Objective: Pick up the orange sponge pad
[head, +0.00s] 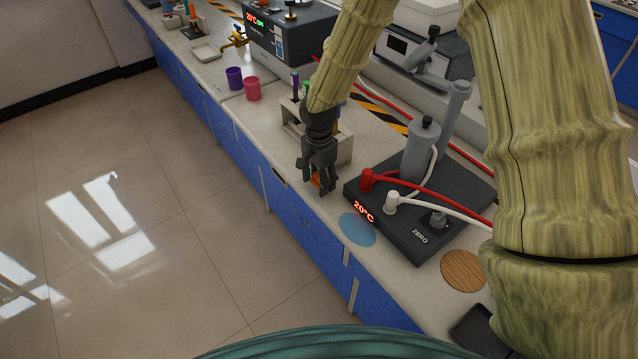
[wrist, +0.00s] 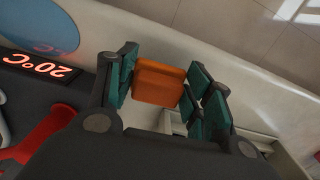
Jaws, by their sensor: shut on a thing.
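The orange sponge pad (wrist: 158,82) sits between the two green-padded fingers of my gripper (wrist: 160,86) in the wrist view. The fingers are shut on its sides. In the head view only a small part of the pad (head: 316,181) shows between the dark fingers of my gripper (head: 318,183), over the bench near its front edge. The fingers hide the rest of it there. I cannot tell whether the pad touches the bench top.
A dark hotplate (head: 410,222) with red and white fittings stands right of my gripper. A blue disc (head: 357,229) and a wooden disc (head: 463,270) lie nearby. A beige rack (head: 340,146) stands behind my gripper. Purple (head: 234,78) and pink (head: 252,89) cups stand farther left.

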